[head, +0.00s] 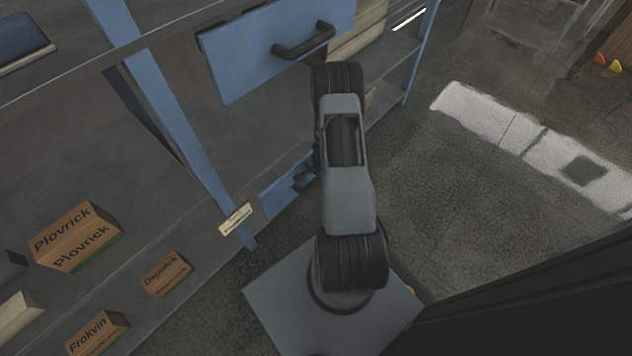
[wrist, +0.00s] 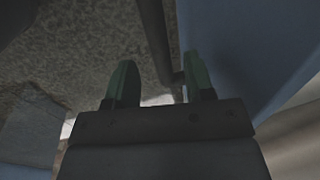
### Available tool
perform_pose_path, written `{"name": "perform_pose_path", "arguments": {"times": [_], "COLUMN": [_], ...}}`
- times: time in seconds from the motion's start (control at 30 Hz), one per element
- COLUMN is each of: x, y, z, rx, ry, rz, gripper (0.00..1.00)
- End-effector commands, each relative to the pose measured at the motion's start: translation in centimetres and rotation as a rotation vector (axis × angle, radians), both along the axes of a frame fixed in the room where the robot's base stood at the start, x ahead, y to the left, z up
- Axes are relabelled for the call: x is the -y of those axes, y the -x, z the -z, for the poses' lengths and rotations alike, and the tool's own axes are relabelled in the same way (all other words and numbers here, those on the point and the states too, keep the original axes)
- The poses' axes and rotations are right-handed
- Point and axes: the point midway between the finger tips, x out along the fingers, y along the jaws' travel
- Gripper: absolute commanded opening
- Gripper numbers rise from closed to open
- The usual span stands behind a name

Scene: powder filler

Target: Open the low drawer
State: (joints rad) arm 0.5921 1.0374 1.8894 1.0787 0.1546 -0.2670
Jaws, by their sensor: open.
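The low drawer (head: 277,200) is a blue front near the floor in the head view, partly covered by my arm. A dark shape beside it there is either its handle or part of my gripper; I cannot tell which. In the wrist view my gripper (wrist: 160,84) is open, with two green fingers. A dark bar handle (wrist: 154,38) runs down into the gap between the fingers, nearer the right one. I see no grip on it. The blue drawer face fills the right of the wrist view.
An upper blue drawer (head: 245,62) with a dark handle (head: 303,40) is above the low one. Blue shelf posts (head: 168,100) stand at left. Boxes, such as the Plovrick box (head: 77,238), sit on the lower shelf. The floor (head: 450,170) to the right is clear.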

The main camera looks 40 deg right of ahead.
Motion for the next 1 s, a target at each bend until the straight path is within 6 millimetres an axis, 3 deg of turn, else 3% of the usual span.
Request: {"name": "perform_pose_path", "arguments": {"times": [0.03,0.2,0.67,1.0], "x": [0.0,0.0,0.0,0.0], "y": [-0.1,-0.4,-0.6,-0.6], "z": [1.1,2.6,3.2,3.2], "rx": [-0.001,0.000,0.000,0.000], "ry": [0.000,0.000,-0.001,-0.001], "rz": [0.001,0.001,0.003,0.003], "gripper": [0.48,0.48,0.48,0.18]}}
